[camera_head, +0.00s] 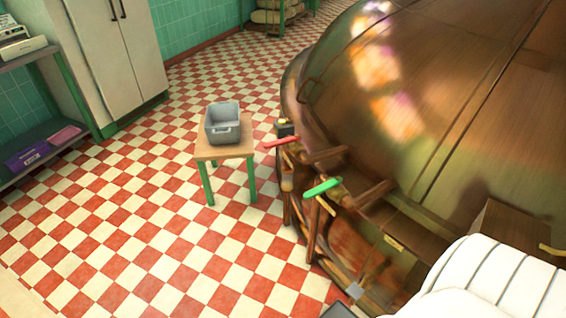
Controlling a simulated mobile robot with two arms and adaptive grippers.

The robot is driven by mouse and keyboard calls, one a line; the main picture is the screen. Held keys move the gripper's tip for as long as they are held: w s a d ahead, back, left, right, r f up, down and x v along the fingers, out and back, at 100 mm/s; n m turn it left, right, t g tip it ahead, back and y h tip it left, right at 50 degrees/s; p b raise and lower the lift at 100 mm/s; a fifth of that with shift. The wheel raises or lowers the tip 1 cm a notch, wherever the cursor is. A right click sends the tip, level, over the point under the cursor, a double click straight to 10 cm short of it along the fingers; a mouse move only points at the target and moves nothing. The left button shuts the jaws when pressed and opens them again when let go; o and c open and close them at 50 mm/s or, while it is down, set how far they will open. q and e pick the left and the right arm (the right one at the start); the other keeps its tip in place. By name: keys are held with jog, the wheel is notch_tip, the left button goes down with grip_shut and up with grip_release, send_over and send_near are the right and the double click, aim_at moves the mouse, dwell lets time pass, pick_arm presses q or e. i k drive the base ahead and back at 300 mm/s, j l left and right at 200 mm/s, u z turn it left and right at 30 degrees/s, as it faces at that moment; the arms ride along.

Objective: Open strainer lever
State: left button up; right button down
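A large copper kettle (400,100) fills the right side of the head view. Two levers stick out from the pipework at its lower left: a red-handled lever (281,142) and, nearer to me, a green-handled lever (322,187). I cannot tell from the picture which one is the strainer lever. Both handles point outward from the kettle, and nothing touches them. Neither of my grippers is in view. A white ribbed part, likely of my own arm, covers the lower right corner and hides part of the kettle's base.
A small wooden table (226,152) with green legs stands left of the levers, bearing a grey bin (222,122). Copper pipes (318,235) run below the levers. A white cabinet (115,50) and a shelf (45,135) stand at the left. The checkered floor in front is clear.

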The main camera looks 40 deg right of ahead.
aim_at(321, 189)
jog(key=i+z, duration=0.35)
jog(key=i+j+z, duration=0.5)
jog(key=i+z, duration=0.2)
jog(key=i+j+z, duration=0.55)
jog(key=j+z, duration=0.15)
jog(key=i+j+z, duration=0.15)
jog(key=j+z, duration=0.2)
jog(key=j, duration=0.2)
jog(key=i+j+z, duration=0.15)
jog(key=j+z, duration=0.2)
jog(key=j, duration=0.15)
jog(key=j+z, duration=0.35)
jog(key=j, duration=0.15)
